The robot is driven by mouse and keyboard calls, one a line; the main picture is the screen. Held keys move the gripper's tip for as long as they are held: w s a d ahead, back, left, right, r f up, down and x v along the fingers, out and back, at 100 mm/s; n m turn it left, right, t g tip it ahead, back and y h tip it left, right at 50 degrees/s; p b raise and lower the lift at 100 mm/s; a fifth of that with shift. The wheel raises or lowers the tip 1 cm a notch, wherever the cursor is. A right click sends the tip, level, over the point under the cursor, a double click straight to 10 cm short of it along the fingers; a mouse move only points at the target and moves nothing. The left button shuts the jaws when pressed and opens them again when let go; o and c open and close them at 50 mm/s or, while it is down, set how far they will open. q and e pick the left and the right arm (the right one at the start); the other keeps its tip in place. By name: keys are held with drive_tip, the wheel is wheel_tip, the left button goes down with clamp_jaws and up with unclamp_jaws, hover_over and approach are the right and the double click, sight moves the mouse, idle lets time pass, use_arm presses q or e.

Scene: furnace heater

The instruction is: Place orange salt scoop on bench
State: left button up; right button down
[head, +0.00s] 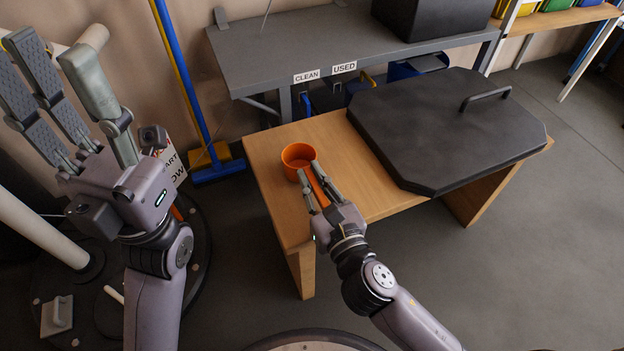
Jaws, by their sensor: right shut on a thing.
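The orange salt scoop (298,155) is a round cup with a straight handle, above or on the left part of the wooden bench (270,200). My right gripper (312,190) is shut on the scoop's handle. The cup points away from me, toward the bench's far left corner. I cannot tell whether the cup touches the bench top. My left gripper (50,85) is raised at the far left, its fingers spread open and empty.
A large dark lid (440,130) with a handle covers the bench's right part. Behind stands a grey table (270,50) with CLEAN and USED labels and a black box (430,15). Brooms (190,90) lean at the wall. The bench's left end is bare.

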drive_tip(key=shift+f, duration=0.15)
drive_tip(key=c, duration=1.6)
unclamp_jaws()
drive_tip(key=shift+r, duration=0.25)
drive_tip(key=v, duration=1.2)
